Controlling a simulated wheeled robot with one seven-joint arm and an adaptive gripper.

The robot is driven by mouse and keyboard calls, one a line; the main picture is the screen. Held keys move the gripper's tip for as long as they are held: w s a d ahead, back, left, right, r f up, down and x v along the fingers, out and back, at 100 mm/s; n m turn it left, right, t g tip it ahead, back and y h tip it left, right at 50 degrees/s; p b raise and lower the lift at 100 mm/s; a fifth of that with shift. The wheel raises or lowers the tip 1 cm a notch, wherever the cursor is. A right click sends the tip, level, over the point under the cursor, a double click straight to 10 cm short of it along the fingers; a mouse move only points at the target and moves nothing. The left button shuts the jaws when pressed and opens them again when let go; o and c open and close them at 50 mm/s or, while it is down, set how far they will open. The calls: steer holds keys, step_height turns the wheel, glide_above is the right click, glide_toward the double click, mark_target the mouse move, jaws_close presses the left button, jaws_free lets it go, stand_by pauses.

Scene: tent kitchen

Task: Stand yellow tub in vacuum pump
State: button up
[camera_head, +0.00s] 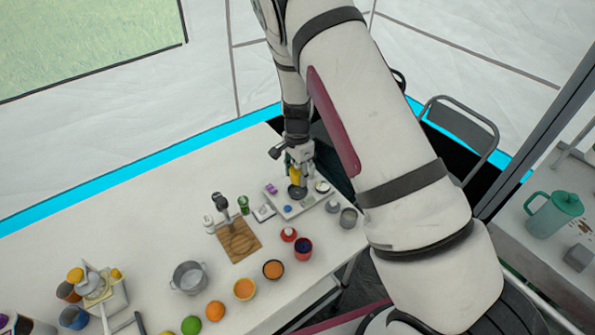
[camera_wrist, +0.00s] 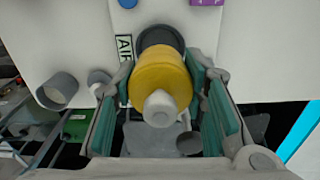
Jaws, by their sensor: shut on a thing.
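The yellow tub (camera_wrist: 160,75) is between my gripper's two green-padded fingers (camera_wrist: 163,92), which are shut on it. A pale grey knob-like end of it faces the wrist camera. The tub also shows as a small yellow patch in the head view (camera_head: 294,174), below my gripper (camera_head: 299,163). A dark round part (camera_wrist: 160,35), which looks like a seat of the vacuum pump, lies just beyond the tub on a white board marked "AIR" (camera_wrist: 124,47). The tub partly covers it, and I cannot tell whether they touch. The white board (camera_head: 308,205) also shows in the head view.
A wooden board (camera_head: 239,242), a pot (camera_head: 188,277) and several bowls and fruits stand nearer. The table's far left is clear.

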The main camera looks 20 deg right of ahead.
mark_target(298, 181)
steer(key=shift+f+b, duration=0.5)
steer(key=shift+f, duration=2.05)
steer(key=shift+f, duration=0.1)
steer(key=shift+r, duration=0.35)
steer(key=shift+r, duration=0.35)
steer(key=shift+r, duration=0.1)
steer(key=shift+f+b, duration=0.4)
steer(key=shift+f, duration=0.4)
stand_by(1.0)
steer(key=shift+r, duration=0.85)
steer(key=shift+f, duration=0.85)
stand_by(1.0)
